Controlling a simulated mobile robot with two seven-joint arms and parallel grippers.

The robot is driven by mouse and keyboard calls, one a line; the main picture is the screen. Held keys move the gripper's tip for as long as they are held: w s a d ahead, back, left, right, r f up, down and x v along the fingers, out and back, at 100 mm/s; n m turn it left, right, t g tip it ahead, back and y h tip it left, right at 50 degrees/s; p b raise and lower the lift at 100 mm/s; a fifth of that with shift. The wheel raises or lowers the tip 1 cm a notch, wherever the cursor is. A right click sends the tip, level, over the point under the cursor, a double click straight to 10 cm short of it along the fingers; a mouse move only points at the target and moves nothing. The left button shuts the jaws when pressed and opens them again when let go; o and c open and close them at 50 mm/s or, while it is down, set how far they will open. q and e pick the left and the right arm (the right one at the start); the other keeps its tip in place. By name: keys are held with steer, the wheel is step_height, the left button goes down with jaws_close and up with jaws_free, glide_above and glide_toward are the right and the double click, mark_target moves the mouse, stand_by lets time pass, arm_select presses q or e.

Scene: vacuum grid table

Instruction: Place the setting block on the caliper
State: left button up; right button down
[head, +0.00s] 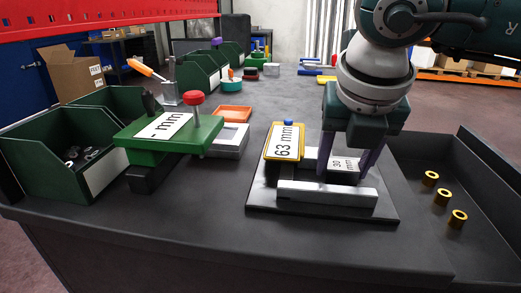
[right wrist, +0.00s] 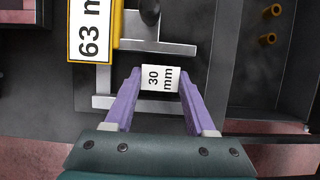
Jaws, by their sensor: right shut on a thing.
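The caliper (head: 283,140) has a yellow display reading "63 mm", a blue knob and pale metal jaw bars, on a dark base plate. Its display also shows in the right wrist view (right wrist: 90,32). The setting block (head: 344,164), a small block labelled "30 mm", shows in the right wrist view (right wrist: 160,78) between my fingers. My right gripper (right wrist: 160,74) is shut on it, pointing down over the caliper. In the right wrist view the block appears between the near jaw bar (right wrist: 108,102) and the far one (right wrist: 165,48). I cannot tell whether it touches either. My left gripper is not in view.
A green device (head: 190,135) labelled "- mm" with a red knob stands to the left. A green bin (head: 35,170) holds metal parts. Several brass bushings (head: 430,178) lie in the tray at the right.

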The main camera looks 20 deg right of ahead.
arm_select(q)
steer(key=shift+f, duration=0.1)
arm_select(e)
steer(key=shift+f, duration=0.15)
steer(key=shift+f, duration=0.15)
steer(key=shift+c, duration=1.1)
jaws_free()
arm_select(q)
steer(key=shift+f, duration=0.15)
arm_select(e)
steer(key=shift+r, duration=0.4)
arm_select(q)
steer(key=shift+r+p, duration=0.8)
arm_select(e)
steer(key=v, duration=1.1)
steer(key=shift+s+r, duration=0.15)
steer(key=shift+r, duration=0.05)
